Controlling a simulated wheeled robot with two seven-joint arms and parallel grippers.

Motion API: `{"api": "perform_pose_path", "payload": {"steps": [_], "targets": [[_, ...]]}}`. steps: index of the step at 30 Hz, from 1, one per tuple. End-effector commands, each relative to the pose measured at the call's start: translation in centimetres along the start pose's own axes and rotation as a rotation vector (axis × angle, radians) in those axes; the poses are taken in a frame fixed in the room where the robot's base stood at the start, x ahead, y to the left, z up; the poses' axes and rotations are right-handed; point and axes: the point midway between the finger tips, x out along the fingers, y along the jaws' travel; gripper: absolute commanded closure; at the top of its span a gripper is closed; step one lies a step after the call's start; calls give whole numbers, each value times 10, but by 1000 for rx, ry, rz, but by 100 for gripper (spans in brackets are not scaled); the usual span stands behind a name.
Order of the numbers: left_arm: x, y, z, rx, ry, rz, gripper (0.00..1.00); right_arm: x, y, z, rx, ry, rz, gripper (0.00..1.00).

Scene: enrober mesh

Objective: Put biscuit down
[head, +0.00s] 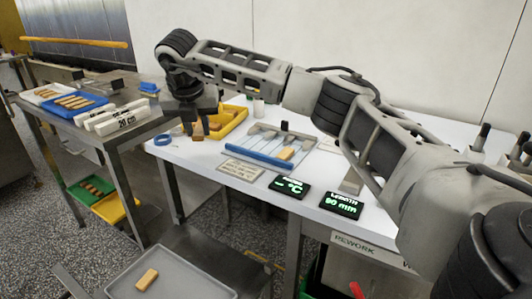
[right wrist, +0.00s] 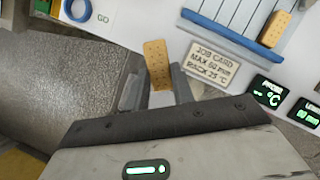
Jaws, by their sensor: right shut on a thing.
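My right gripper (head: 196,122) reaches over the left end of the white table and points down. In the right wrist view its two fingers are shut on a tan biscuit (right wrist: 157,62), which sticks out beyond the fingertips. The held biscuit (head: 197,137) shows small below the fingers in the head view; I cannot tell whether it touches anything. Another biscuit (head: 286,153) lies on the slatted rack with a blue front bar (head: 258,157), and this biscuit also shows in the right wrist view (right wrist: 276,28). My left gripper is not in view.
A yellow tray (head: 240,116) with biscuits stands behind my right gripper. A blue ring (head: 162,140), a job card (head: 241,169) and two displays (head: 290,187) (head: 342,205) lie on the table. A grey tray (head: 180,262) with one biscuit is lower down. The left bench holds a blue tray (head: 88,105).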

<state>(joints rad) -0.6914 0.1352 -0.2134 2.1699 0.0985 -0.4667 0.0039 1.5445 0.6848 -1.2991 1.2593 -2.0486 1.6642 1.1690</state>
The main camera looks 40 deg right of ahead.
Motion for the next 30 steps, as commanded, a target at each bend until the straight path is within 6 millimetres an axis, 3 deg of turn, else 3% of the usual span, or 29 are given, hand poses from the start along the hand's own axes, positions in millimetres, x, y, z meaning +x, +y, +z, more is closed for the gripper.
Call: {"api": "perform_pose_path", "payload": {"steps": [3,6,14,26,30], "targets": [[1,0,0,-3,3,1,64,-17,-4,24,284,0,-117,88],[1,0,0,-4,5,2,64,-25,-8,36,429,3,-176,88],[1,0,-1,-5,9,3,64,-29,-19,46,570,7,-236,88],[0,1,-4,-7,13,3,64,15,-109,47,574,8,-240,88],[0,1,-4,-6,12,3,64,42,-127,40,571,9,-239,88]]}}
